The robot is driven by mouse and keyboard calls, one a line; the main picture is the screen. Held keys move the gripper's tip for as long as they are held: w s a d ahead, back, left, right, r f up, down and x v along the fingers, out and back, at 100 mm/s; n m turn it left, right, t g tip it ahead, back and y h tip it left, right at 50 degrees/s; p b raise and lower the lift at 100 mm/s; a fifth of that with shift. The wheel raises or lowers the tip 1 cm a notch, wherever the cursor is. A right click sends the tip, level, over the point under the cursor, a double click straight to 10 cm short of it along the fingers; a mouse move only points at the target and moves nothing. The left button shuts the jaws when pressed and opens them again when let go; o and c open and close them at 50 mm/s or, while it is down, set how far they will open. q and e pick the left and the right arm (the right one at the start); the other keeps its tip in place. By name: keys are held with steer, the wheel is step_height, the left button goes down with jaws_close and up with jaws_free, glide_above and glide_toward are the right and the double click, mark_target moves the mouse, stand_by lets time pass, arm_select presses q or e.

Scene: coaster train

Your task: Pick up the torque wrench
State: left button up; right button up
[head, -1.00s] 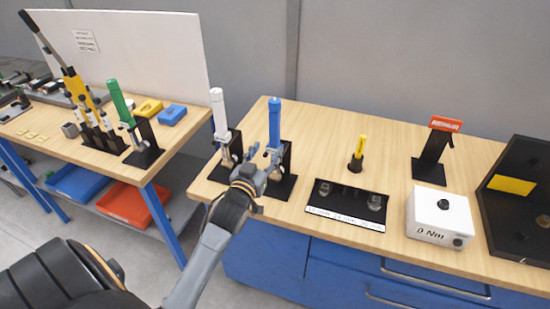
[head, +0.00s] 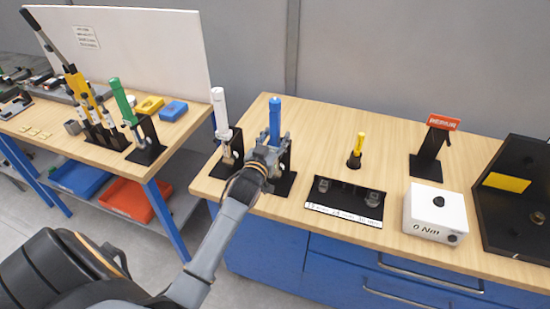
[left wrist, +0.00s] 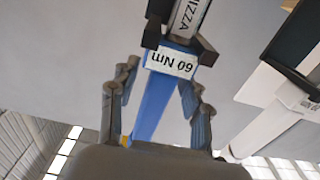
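A blue-handled torque wrench (head: 275,113) stands upright in a black holder (head: 285,184) near the left end of the right bench. My left gripper (head: 274,143) is in front of it and hides its lower part. In the left wrist view, the blue wrench (left wrist: 156,105), labelled "60 Nm", runs between my two spread fingers (left wrist: 160,78). The gripper looks open, with gaps beside the handle; I cannot tell whether a finger touches it. A white-handled wrench (head: 219,108) stands just left of it, and a green-handled one (head: 122,102) on the left bench. My right gripper is out of view.
On the right bench (head: 330,135) are a small yellow-handled tool (head: 360,146), a black tray (head: 330,190), a white box (head: 425,213) reading "0 Nm", a black stand with a red sign (head: 443,122) and a black open case (head: 520,225). Bare wood shows behind the tray.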

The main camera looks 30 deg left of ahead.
mark_target(273, 130)
arm_select(q)
jaws_close()
steer(key=shift+w+r, duration=0.1)
steer(key=shift+r, duration=0.05)
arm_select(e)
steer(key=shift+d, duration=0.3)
arm_select(q)
steer(key=shift+r+b, duration=0.6)
steer(key=shift+r, duration=1.15)
steer(key=b+v, duration=0.4)
steer(key=v, duration=1.4)
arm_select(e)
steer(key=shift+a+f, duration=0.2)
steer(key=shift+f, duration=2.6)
